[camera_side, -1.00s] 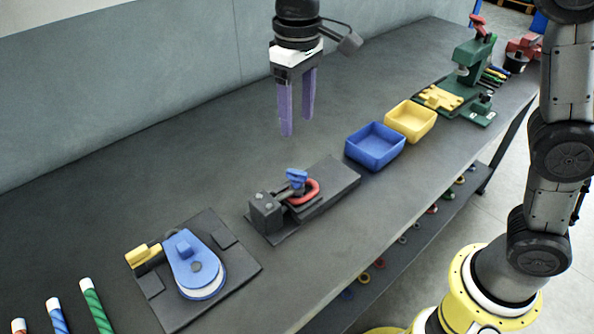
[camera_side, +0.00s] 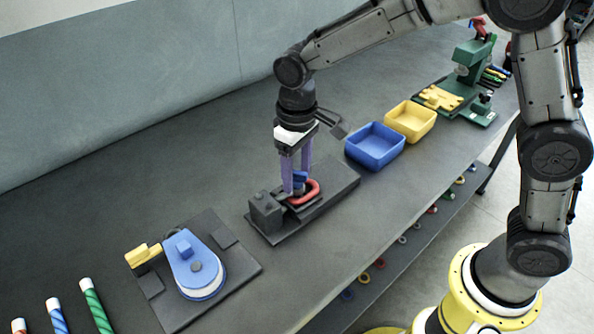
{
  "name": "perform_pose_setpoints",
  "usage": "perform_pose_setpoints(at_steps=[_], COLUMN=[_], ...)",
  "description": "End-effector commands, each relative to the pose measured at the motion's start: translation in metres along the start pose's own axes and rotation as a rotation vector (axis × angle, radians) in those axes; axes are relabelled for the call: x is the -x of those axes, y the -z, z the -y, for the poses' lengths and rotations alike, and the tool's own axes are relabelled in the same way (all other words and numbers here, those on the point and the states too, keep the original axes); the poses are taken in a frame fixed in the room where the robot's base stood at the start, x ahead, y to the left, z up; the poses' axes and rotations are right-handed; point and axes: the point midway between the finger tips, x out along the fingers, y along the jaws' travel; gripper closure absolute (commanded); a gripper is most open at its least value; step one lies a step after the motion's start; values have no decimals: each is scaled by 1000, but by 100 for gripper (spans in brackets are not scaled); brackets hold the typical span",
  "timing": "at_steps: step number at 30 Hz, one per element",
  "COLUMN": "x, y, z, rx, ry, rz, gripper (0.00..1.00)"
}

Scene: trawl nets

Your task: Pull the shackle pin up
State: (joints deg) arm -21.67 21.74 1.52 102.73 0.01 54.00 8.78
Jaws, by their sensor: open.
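The shackle pin has a blue head (camera_side: 300,179) and stands at the red shackle (camera_side: 311,192) on a dark fixture plate (camera_side: 340,182) in the middle of the bench. A grey block (camera_side: 265,209) sits at the plate's left end. My gripper (camera_side: 295,184) points down with its purple fingers around the blue pin head. The fingers are open, with the head between them and partly hidden by them. Whether a finger touches the head cannot be told.
A blue tray (camera_side: 375,147) and a yellow tray (camera_side: 410,121) stand to the right. A blue pulley block (camera_side: 193,268) on a dark plate lies at the front left. Striped rods (camera_side: 97,306) lie farther left. A green press (camera_side: 470,72) stands at the far right. The bench behind the fixture is clear.

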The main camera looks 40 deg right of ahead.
Motion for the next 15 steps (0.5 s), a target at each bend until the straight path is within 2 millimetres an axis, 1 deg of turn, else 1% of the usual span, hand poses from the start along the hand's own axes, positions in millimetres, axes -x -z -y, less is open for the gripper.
perform_pose_setpoints(at_steps=[8,11,15], x=[-2,-1,-1], y=[0,0,0], z=[0,0,0], rx=[0,0,0], ry=[0,0,0], rz=[0,0,0], gripper=[40,56,81])
